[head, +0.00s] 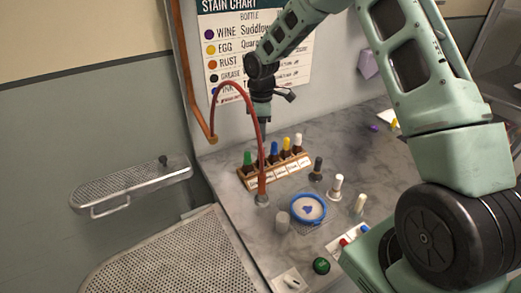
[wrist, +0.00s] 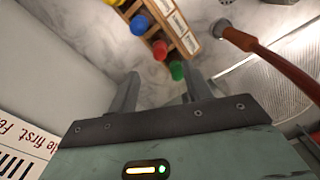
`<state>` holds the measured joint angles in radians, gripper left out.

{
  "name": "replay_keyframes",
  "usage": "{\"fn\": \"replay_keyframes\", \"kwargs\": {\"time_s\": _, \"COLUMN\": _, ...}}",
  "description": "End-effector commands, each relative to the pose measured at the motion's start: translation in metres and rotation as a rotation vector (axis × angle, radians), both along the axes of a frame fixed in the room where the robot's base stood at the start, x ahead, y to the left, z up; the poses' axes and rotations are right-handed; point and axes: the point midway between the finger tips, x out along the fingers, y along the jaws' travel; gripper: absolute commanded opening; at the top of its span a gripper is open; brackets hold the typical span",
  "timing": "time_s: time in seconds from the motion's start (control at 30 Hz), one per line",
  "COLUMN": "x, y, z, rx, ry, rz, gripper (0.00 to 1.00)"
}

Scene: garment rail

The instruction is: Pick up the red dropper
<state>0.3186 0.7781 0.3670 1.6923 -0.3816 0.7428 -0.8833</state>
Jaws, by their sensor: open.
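The red dropper (wrist: 160,50) stands in a wooden rack (wrist: 154,40) in the wrist view, between a blue dropper (wrist: 140,26) and a green dropper (wrist: 176,70). My gripper (wrist: 163,84) is open and empty, its fingertips apart and pointing toward the rack; the red cap shows ahead of the gap between them. In the head view my gripper (head: 264,126) hangs above the rack (head: 276,176), near its green end. The red dropper cannot be made out there, behind the gripper and the red hose.
A red hose (head: 238,85) arches down beside the rack. Nearby stand a dark bottle (head: 317,168), a white-capped bottle (head: 336,187), a blue-rimmed dish (head: 323,217) and a grey cup (head: 282,222). A stain chart (head: 225,35) hangs on the wall behind.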

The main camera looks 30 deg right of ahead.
Motion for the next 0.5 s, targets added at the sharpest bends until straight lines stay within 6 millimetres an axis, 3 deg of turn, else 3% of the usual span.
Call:
{"fn": "replay_keyframes", "kwargs": {"time_s": 0.1, "x": -0.001, "y": 0.001, "z": -0.019, "rx": 0.001, "ry": 0.004, "rz": 0.000, "gripper": 0.49}}
{"fn": "replay_keyframes", "kwargs": {"time_s": 0.5, "x": 0.000, "y": 0.000, "z": -0.052, "rx": 0.001, "ry": 0.004, "rz": 0.000, "gripper": 0.49}}
